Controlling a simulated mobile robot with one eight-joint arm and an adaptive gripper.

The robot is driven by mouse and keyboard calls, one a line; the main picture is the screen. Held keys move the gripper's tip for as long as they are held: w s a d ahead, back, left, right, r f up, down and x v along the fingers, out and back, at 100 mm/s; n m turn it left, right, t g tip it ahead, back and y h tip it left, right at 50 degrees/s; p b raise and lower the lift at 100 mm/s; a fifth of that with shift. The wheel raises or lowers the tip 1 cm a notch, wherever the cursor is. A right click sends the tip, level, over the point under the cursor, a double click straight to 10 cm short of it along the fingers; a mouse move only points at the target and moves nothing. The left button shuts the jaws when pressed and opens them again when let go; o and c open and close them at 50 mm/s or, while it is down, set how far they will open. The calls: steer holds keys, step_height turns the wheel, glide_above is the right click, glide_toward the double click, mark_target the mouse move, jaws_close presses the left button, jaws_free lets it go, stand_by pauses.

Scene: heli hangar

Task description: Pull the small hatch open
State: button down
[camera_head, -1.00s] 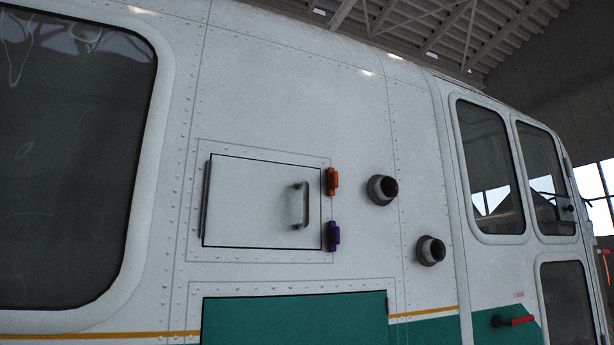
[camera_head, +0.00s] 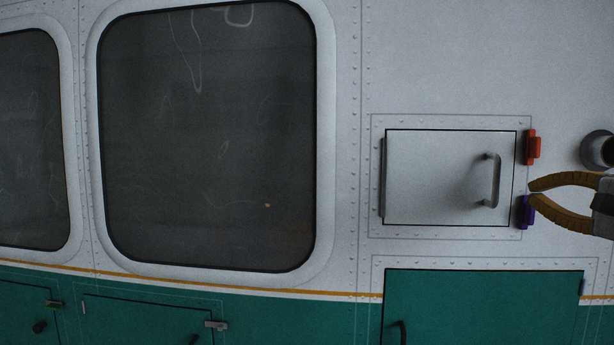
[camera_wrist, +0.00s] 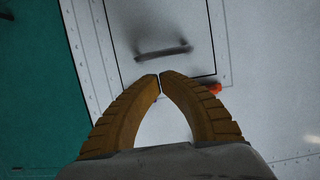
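The small hatch (camera_head: 435,180) is a white square panel in the white fuselage side. It lies flush in its frame, with a hinge strip along its left edge. Its grey bar handle (camera_head: 494,182) is near the right edge; the handle also shows in the wrist view (camera_wrist: 163,53). An orange latch (camera_head: 533,146) and a purple latch (camera_head: 525,213) sit just right of the hatch. My gripper (camera_head: 533,187) has yellow-brown fingers with their tips together, empty, right of the handle and apart from it.
A large dark window (camera_head: 210,140) is left of the hatch. A green lower panel (camera_head: 480,300) lies below it. A round grey fitting (camera_head: 598,150) protrudes at the right, close to my gripper. The wall around the hatch is otherwise flat.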

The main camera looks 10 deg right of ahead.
mark_target(504, 188)
steer(key=w, duration=0.2)
steer(key=w+p, duration=0.1)
steer(key=w, duration=0.5)
steer(key=shift+w+a+f+p, duration=0.1)
steer(key=shift+a+p, duration=0.2)
steer(key=shift+p, duration=0.05)
